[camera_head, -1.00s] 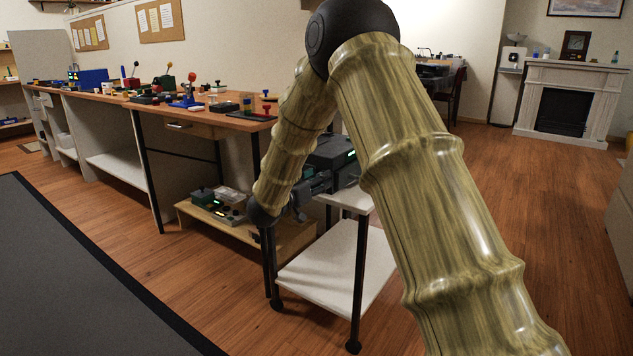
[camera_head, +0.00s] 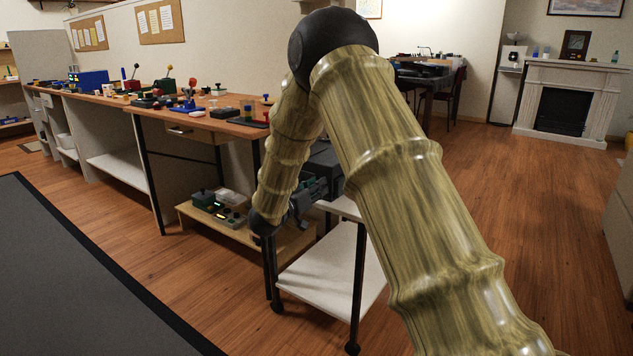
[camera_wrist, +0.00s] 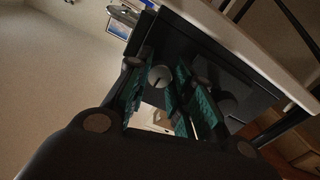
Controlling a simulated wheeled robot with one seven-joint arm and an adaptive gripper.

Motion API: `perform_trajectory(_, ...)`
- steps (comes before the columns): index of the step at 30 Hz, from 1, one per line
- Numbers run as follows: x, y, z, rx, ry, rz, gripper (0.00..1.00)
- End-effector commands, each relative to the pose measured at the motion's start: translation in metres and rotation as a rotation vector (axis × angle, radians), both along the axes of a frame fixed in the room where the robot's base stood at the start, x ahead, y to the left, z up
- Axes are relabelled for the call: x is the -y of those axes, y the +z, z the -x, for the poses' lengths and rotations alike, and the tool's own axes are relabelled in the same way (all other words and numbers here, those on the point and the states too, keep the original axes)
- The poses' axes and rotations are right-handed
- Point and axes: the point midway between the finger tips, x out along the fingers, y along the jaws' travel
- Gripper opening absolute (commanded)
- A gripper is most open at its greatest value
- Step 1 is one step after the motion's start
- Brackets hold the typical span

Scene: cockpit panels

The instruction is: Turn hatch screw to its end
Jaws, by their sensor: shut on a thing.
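A dark box (camera_head: 325,160) stands on top of a small white stand, partly hidden behind my arm in the head view. My gripper (camera_head: 304,199) reaches the near left side of this box. In the wrist view, the box's dark face (camera_wrist: 185,45) fills the upper middle. A grey round knob-like head, which looks like the hatch screw (camera_wrist: 159,76), shows between the teal-padded fingers of my gripper (camera_wrist: 160,84). The gripper is shut on it. How far the screw has turned cannot be told. A second grey disc (camera_wrist: 226,103) shows partly behind the right finger.
The white stand (camera_head: 335,270) has a lower shelf and black legs. A low wooden shelf (camera_head: 285,240) with small devices is to its left. A long workbench (camera_head: 185,118) with several levers and panels runs behind. Wooden floor to the right is clear.

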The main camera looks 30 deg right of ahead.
Motion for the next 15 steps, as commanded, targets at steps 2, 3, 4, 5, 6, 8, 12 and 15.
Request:
perform_trajectory(2, -0.0009, 0.0009, -0.0002, -0.01, 0.002, 0.004, 0.0)
perform_trajectory(3, -0.001, 0.0002, -0.0002, -0.013, 0.002, 0.005, 0.0)
perform_trajectory(4, -0.0009, -0.0003, -0.0002, -0.014, 0.002, 0.005, 0.0)
perform_trajectory(5, -0.001, -0.0007, -0.0002, -0.014, 0.002, 0.005, 0.0)
perform_trajectory(6, -0.0011, -0.0011, -0.0002, -0.014, 0.002, 0.005, 0.0)
perform_trajectory(8, -0.0011, -0.0013, -0.0002, -0.014, 0.002, 0.005, 0.0)
perform_trajectory(12, -0.0012, -0.0015, -0.0001, -0.014, 0.002, 0.004, 0.24)
perform_trajectory(15, -0.001, -0.0014, 0.0, -0.014, 0.002, 0.004, 0.43)
